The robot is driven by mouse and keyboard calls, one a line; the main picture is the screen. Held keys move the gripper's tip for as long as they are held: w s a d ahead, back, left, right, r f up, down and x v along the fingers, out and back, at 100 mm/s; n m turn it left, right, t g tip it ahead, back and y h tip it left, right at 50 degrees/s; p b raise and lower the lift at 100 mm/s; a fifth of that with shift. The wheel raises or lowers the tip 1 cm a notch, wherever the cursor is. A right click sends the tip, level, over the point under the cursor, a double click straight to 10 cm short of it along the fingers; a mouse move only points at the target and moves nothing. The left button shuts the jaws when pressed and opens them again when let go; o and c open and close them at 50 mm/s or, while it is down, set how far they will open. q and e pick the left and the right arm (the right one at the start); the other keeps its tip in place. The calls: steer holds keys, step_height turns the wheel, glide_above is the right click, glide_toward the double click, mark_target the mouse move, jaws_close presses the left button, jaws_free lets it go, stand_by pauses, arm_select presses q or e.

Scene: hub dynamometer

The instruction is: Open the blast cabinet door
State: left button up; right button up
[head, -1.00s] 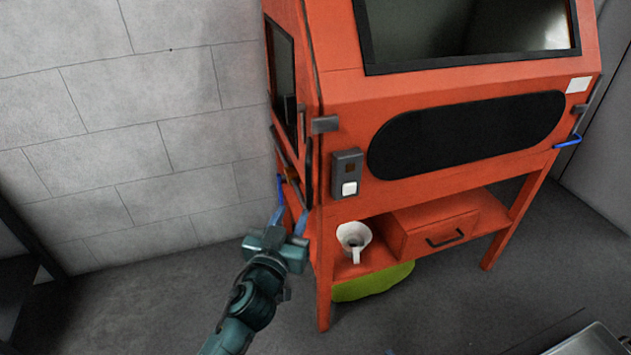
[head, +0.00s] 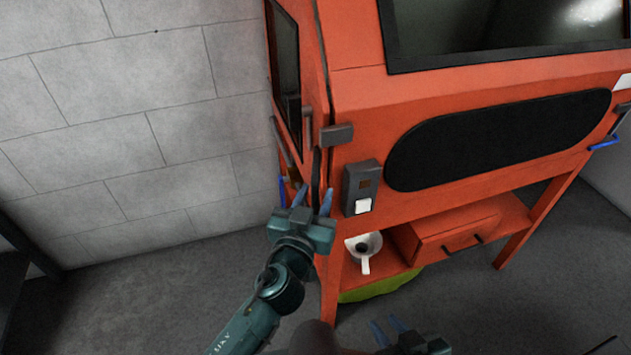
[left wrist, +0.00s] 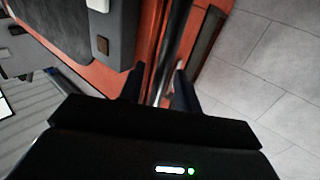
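The orange blast cabinet (head: 350,100) fills the right half of the head view. Its left side door (head: 312,75), with a dark window, looks shut. A dark upright bar (head: 316,175) runs down the door's near edge. My left gripper (head: 312,200) is open at the lower end of this bar. In the left wrist view, the dark bar (left wrist: 175,45) runs between the spread fingertips (left wrist: 158,80); I cannot tell whether they touch it. My right gripper (head: 388,328) shows at the bottom edge, its blue fingers apart and empty.
A grey switch box (head: 359,187) with a white button is on the cabinet front, close right of my left gripper. A white cup (head: 363,248) and an orange drawer (head: 455,232) are on the lower shelf.

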arm_select(q)
steer(key=shift+w, duration=0.2)
steer(key=shift+s, duration=0.1)
steer(key=shift+c, duration=0.4)
jaws_close()
